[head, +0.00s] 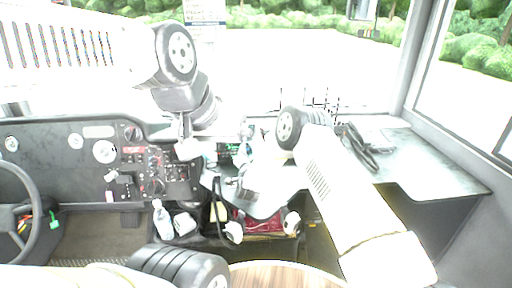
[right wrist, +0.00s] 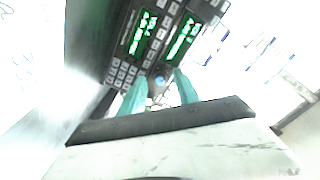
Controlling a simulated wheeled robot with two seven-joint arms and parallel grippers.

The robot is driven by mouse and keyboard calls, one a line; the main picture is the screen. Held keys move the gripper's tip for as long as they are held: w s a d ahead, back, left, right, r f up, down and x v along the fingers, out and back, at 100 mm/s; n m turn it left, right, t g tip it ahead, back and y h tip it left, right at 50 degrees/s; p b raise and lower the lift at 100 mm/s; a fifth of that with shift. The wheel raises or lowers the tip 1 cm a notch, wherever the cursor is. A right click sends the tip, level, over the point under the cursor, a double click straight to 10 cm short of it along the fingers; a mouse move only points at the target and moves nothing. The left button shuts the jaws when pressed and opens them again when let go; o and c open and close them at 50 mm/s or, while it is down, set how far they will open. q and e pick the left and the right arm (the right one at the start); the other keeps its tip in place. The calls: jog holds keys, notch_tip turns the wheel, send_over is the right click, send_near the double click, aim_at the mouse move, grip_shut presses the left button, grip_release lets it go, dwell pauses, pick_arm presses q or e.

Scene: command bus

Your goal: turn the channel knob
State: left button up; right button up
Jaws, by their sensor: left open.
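The radio (right wrist: 165,35) with two green displays and keypads fills the upper middle of the right wrist view. A small blue-grey knob (right wrist: 160,80) is on its face. My right gripper (right wrist: 160,92) has its two teal fingers apart, with the knob showing in the gap between the tips. I cannot tell whether they touch it. In the head view the radio's green display (head: 234,148) is small and partly hidden by my right arm. My left gripper (head: 188,150) is open, in front of the dashboard's right part; its fingers are hard to make out.
The dashboard (head: 75,150) with gauges and switches spans the left, behind a steering wheel (head: 30,215). Black cable (head: 358,148) lies on the right counter (head: 430,160). A shelf below the radio holds a red item (head: 262,222).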

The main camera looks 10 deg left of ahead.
grip_shut()
jog(key=shift+n, duration=1.6)
grip_release()
jog(key=shift+s, duration=0.1)
jog(key=v, duration=0.7)
jog(key=shift+s+d, duration=0.1)
jog(key=shift+s, duration=0.2)
